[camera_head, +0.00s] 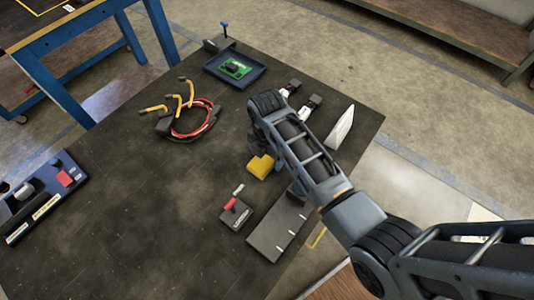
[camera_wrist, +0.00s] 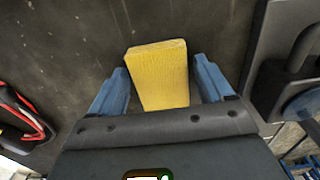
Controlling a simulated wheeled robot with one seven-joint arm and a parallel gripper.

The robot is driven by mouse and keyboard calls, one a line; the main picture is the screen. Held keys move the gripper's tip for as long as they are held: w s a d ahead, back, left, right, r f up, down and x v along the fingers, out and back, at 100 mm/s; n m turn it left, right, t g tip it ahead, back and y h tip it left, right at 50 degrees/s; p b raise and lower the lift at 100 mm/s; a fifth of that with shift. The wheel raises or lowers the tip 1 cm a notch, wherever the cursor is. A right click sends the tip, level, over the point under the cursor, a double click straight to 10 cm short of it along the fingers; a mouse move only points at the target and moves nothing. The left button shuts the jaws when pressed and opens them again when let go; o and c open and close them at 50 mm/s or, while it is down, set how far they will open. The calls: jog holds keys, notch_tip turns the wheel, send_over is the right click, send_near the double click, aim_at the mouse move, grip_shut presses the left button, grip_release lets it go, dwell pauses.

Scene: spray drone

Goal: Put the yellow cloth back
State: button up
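The yellow cloth (camera_head: 261,166) looks like a thick folded block near the middle right of the dark table, beside my wrist in the head view. In the wrist view the yellow cloth (camera_wrist: 159,75) lies between the two blue fingers of my gripper (camera_wrist: 161,64). The fingers are apart, with narrow dark gaps showing between them and the cloth's sides. The cloth's near end is hidden by the gripper body. My arm hides the fingers in the head view. I cannot tell how high the fingertips are above the table.
On the dark table (camera_head: 110,235) are a cable bundle (camera_head: 190,120), a blue tray (camera_head: 235,70) with a green board, a dark plate (camera_head: 280,228), a red-handled block (camera_head: 236,210) and a white wedge (camera_head: 341,128). A blue organizer (camera_head: 45,200) stands at the left. The front left is clear.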

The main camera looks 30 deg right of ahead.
aim_at(267, 157)
jog(key=shift+o, duration=0.5)
jog(key=shift+r, duration=0.1)
notch_tip(267, 157, up, 12)
jog(key=shift+p, duration=0.35)
jog(key=shift+s, duration=0.1)
